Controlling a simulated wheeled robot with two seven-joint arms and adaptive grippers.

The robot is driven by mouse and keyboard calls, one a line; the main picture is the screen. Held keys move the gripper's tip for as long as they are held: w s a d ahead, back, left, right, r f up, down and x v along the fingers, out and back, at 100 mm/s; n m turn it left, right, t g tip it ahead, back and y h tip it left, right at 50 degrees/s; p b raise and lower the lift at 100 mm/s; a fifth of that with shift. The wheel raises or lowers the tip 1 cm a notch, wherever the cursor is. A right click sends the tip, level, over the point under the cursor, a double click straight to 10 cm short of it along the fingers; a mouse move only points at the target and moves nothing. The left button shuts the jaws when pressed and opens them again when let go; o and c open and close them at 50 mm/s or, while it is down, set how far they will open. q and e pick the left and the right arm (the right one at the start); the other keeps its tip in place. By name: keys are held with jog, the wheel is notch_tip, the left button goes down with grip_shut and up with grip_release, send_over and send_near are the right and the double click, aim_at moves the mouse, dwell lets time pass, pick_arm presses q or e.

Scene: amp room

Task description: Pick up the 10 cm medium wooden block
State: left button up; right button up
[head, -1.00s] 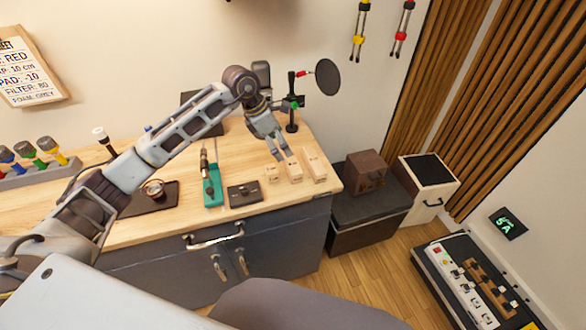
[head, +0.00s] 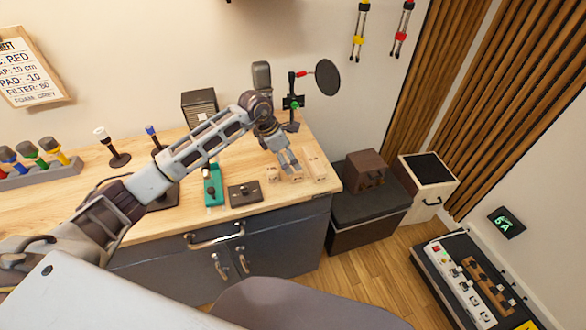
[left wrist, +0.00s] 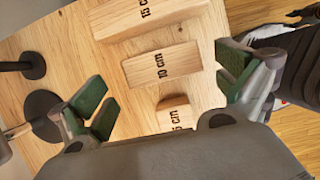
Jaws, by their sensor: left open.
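The 10 cm wooden block (left wrist: 162,66) lies in the middle of the left wrist view, its label facing up. In the head view this block (head: 296,177) is partly hidden by my left gripper (head: 288,168). My left gripper (left wrist: 164,80) is open and empty, with green-padded fingers at either side of the block's ends in the picture. It is above the block; I cannot tell the exact gap. The longer 15 cm block (left wrist: 165,20) is beside it, and the small 5 cm block (left wrist: 174,112) is on the other side. My right gripper is not in view.
The blocks are on a wooden worktop (head: 250,170) near its right end. A teal tool holder (head: 213,190) and a dark box (head: 244,193) are left of them. A microphone (head: 262,76) and pop filter (head: 327,77) stand behind. A dark bench (head: 365,207) is at right.

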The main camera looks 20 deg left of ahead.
aim_at(293, 168)
pick_arm(q)
jog(key=shift+f, duration=0.1)
jog(key=shift+p+x, duration=0.75)
jog(key=shift+x, duration=1.75)
jog(key=shift+s, duration=0.1)
jog(key=shift+c, duration=0.4)
jog(key=c, duration=0.7)
